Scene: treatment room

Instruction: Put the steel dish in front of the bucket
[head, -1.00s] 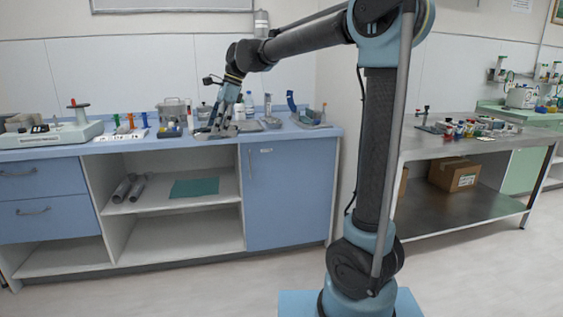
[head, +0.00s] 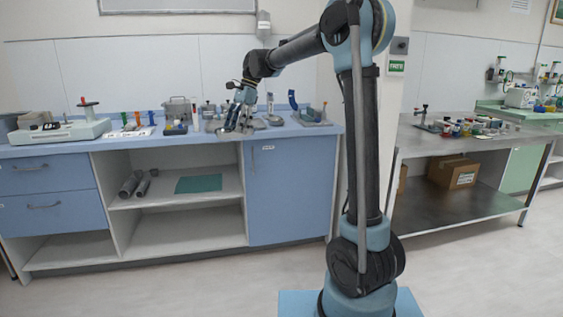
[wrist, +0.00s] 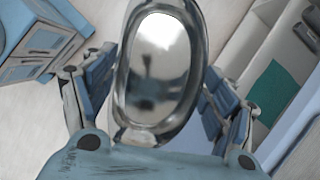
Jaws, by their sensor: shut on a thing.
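The steel dish (wrist: 158,65) is a shiny, oval, shallow dish. In the wrist view it sits between the two fingers of my gripper (wrist: 155,100), which is shut on it. In the head view my gripper (head: 236,126) is by the front edge of the blue counter (head: 215,136). The dish is too small there to make out clearly. A grey metal container (head: 178,109), perhaps the bucket, stands at the back of the counter, left of my gripper.
A scale (head: 62,131) and a rack with coloured tubes (head: 128,132) stand on the counter's left part. A grey stand (head: 312,116) is at its right end. Several small items crowd behind my gripper. A steel table (head: 440,146) is farther right.

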